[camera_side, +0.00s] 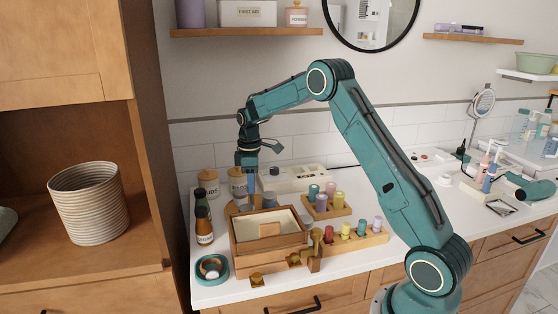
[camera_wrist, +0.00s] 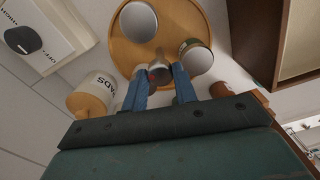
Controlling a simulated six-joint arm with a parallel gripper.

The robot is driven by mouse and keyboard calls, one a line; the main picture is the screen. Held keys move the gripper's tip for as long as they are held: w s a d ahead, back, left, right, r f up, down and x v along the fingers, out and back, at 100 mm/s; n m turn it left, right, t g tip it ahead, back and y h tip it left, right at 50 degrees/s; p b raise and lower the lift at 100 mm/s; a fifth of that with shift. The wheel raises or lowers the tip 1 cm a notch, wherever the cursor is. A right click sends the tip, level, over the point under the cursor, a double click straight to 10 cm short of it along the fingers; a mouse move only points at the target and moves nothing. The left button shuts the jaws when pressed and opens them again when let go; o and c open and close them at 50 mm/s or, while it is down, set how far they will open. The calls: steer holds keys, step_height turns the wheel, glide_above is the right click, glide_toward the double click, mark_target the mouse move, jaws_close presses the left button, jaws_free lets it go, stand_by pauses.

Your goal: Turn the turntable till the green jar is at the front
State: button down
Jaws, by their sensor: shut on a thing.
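The round wooden turntable (camera_wrist: 165,14) fills the upper middle of the wrist view; in the side view a bit of it (camera_side: 232,208) shows behind the wooden box. Two jars with pale round lids stand on it, one at the upper left (camera_wrist: 138,21) and one to the right (camera_wrist: 197,60). The right one has a dark greenish side edge, but I cannot tell surely that it is the green jar. My gripper (camera_wrist: 160,76) points down with its blue fingers closed on a small dark, reddish knob (camera_wrist: 160,70) at the turntable. In the side view my gripper (camera_side: 249,184) is partly hidden.
A wooden box (camera_side: 268,245) stands close in front of the turntable. Dark-capped bottles (camera_side: 204,226) and a lidded canister (camera_side: 208,183) stand to the left. A pale device with a dial (camera_wrist: 30,40) is behind. A rack of coloured bottles (camera_side: 345,235) stands to the right.

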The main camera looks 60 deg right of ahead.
steer(key=shift+n, duration=2.7)
steer(key=c, duration=1.1)
jaws_free()
steer(key=shift+r, duration=0.2)
step_height(320, 180, up, 14)
steer(key=shift+f, duration=0.25)
